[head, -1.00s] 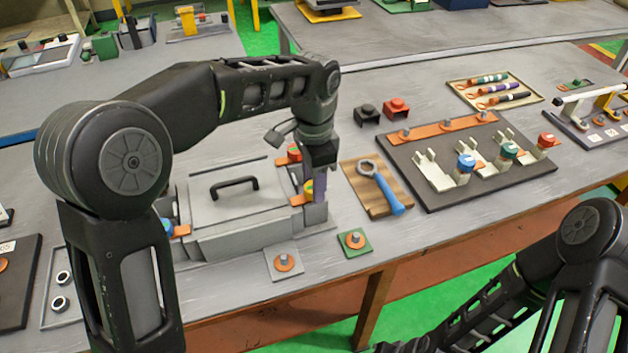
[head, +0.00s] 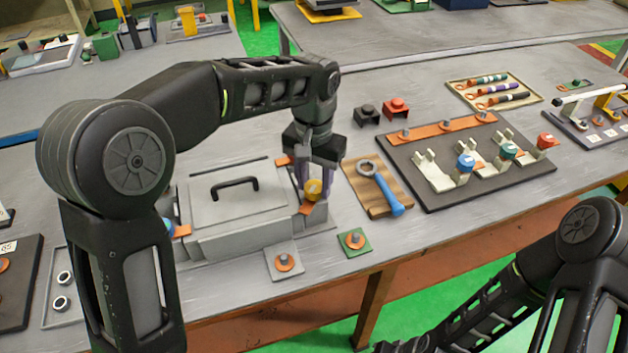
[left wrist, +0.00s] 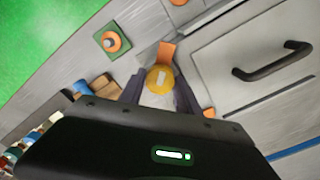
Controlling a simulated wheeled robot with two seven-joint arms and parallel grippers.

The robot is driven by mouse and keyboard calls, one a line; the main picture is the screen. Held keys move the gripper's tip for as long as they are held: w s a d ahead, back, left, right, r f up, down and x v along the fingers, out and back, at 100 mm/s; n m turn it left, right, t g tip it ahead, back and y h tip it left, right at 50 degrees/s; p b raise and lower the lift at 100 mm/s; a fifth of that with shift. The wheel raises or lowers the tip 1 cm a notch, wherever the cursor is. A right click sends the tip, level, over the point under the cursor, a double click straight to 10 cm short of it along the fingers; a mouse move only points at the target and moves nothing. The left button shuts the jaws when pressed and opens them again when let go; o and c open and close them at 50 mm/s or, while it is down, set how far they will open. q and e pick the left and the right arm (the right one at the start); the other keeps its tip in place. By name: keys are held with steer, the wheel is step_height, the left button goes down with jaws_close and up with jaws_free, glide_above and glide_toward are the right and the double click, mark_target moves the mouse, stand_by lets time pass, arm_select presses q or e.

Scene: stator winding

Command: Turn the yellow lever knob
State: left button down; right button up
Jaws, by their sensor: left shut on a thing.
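The yellow lever knob (head: 314,190) is a round yellow knob at the right end of the grey box (head: 238,208) with a black handle. In the left wrist view the knob (left wrist: 160,79) shows a pale mark on its face and sits between my fingertips. My left gripper (head: 315,184) comes down from above and is shut on the knob; it also shows in the left wrist view (left wrist: 159,88). An orange tab (left wrist: 166,52) sticks out beside the knob. The right arm shows at the lower right, but its gripper is out of view.
A blue-handled wrench (head: 384,187) lies on a brown board right of the box. A dark board (head: 440,198) with clips and coloured knobs lies farther right. Green (head: 354,243) and grey (head: 284,264) plates with bolts lie in front, near the table edge.

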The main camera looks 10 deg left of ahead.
arm_select(q)
steer(key=n, duration=0.7)
steer(key=shift+f, duration=0.1)
steer(key=n, duration=0.6)
steer(key=shift+s+n+p, duration=0.1)
steer(key=shift+n+p, duration=0.2)
steer(key=shift+n, duration=0.1)
steer(key=n, duration=0.6)
steer(key=shift+f+p, duration=0.1)
steer(key=shift+p, duration=0.3)
steer(key=n+p, duration=0.1)
steer(key=n, duration=0.5)
steer(key=shift+n, duration=0.4)
steer(key=c, duration=1.3)
jaws_free()
steer(key=o, duration=0.4)
steer(key=shift+o, duration=0.2)
